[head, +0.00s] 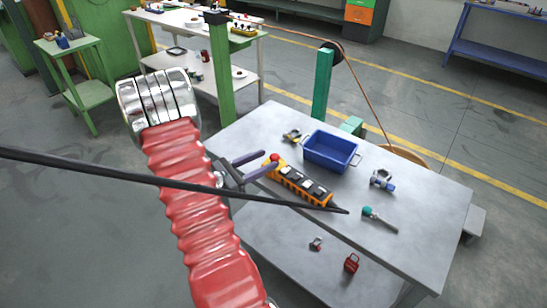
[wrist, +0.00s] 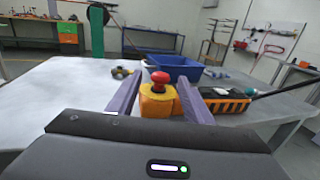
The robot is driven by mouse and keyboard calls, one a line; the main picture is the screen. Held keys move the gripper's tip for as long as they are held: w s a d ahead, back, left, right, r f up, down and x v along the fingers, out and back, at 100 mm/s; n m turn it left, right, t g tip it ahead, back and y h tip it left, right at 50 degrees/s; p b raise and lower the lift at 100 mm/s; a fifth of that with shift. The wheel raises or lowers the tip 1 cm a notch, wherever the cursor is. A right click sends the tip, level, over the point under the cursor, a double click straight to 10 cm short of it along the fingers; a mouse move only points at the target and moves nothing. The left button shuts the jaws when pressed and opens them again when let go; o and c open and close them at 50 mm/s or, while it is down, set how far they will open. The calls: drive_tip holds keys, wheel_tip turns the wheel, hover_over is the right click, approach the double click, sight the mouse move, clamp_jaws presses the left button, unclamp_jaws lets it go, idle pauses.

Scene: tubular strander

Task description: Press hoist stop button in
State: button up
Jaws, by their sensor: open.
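The hoist pendant (head: 303,188) is an orange and black box with a row of dark buttons, lying on the grey table. Its red mushroom stop button (head: 274,157) is at the end nearest my gripper. My gripper (head: 270,160) is open, with its two purple fingers reaching to either side of that end. In the wrist view the red button (wrist: 160,77) stands up on a yellow collar between the fingers (wrist: 158,84). The pendant's body (wrist: 225,100) runs off to the right, partly hidden by the right finger. I cannot tell whether the fingers touch it.
A blue bin (head: 331,151) stands just behind the pendant on the table (head: 420,225). Small clamp-like parts (head: 382,180) and a teal-handled tool (head: 380,218) lie to the right. A dark cable (head: 130,177) crosses in front of my arm to the pendant. A green post (head: 322,85) stands behind.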

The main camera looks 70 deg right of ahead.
sight(274, 155)
drive_tip(key=shift+x, duration=2.4)
clamp_jaws()
